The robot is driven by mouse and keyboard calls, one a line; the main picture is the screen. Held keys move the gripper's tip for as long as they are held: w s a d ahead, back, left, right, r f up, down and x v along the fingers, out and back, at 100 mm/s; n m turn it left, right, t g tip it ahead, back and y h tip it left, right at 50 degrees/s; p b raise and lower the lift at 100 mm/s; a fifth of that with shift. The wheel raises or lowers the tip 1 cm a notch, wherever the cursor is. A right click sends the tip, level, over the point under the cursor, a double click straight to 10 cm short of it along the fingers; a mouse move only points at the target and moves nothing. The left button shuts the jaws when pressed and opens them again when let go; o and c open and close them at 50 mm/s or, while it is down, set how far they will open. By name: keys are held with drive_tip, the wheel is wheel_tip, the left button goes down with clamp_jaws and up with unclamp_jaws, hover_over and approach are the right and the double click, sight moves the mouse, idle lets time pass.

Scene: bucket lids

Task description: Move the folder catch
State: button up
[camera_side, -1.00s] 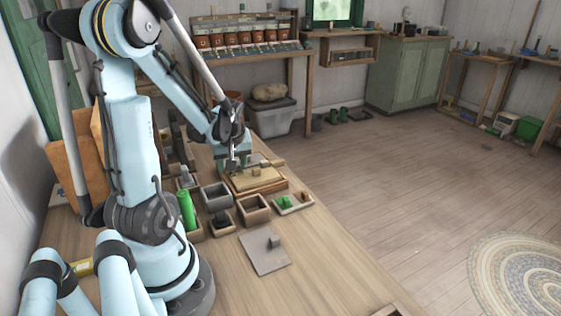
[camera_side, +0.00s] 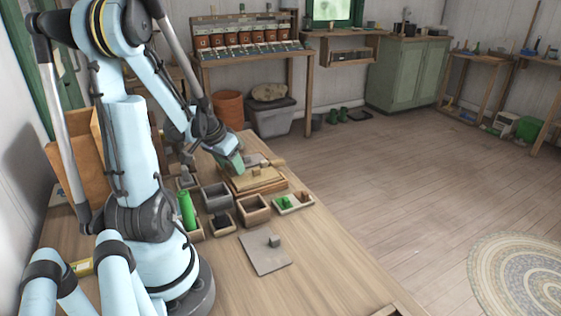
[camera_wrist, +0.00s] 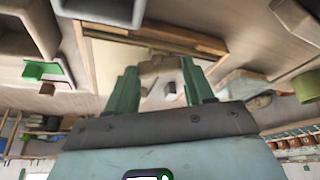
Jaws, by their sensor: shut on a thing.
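My gripper (camera_side: 236,170) is low over the wooden board (camera_side: 266,187) on the bench. In the wrist view its green fingers (camera_wrist: 160,85) stand apart with a tan piece (camera_wrist: 160,64) between their tips, and the gripper is shut on it. A small grey part (camera_wrist: 170,88) shows just below that piece. I cannot tell for certain which of these is the folder catch. In the side view the fingertips are mostly hidden by the gripper itself. A small tan block (camera_side: 257,171) shows on the board just right of the gripper.
A grey bin (camera_side: 216,195), a wooden box (camera_side: 254,209) and a tray with green pieces (camera_side: 293,204) stand in front of the board. A grey plate (camera_side: 265,253) lies nearer. The bench's near right part is clear.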

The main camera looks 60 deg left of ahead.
drive_tip(key=shift+a+m+h, duration=0.1)
drive_tip(key=shift+m+h, duration=0.7)
drive_tip(key=shift+m, duration=1.3)
drive_tip(key=o, duration=1.1)
drive_tip(key=shift+c, duration=0.2)
drive_tip(key=shift+r, duration=0.5)
wheel_tip(320, 180, up, 3)
drive_tip(key=shift+r, duration=0.1)
drive_tip(key=w+d+r, duration=0.4)
drive_tip(key=d+r, duration=0.2)
drive_tip(key=d, duration=0.5)
drive_tip(key=shift+w+r, duration=0.15)
drive_tip(key=shift+r, duration=0.25)
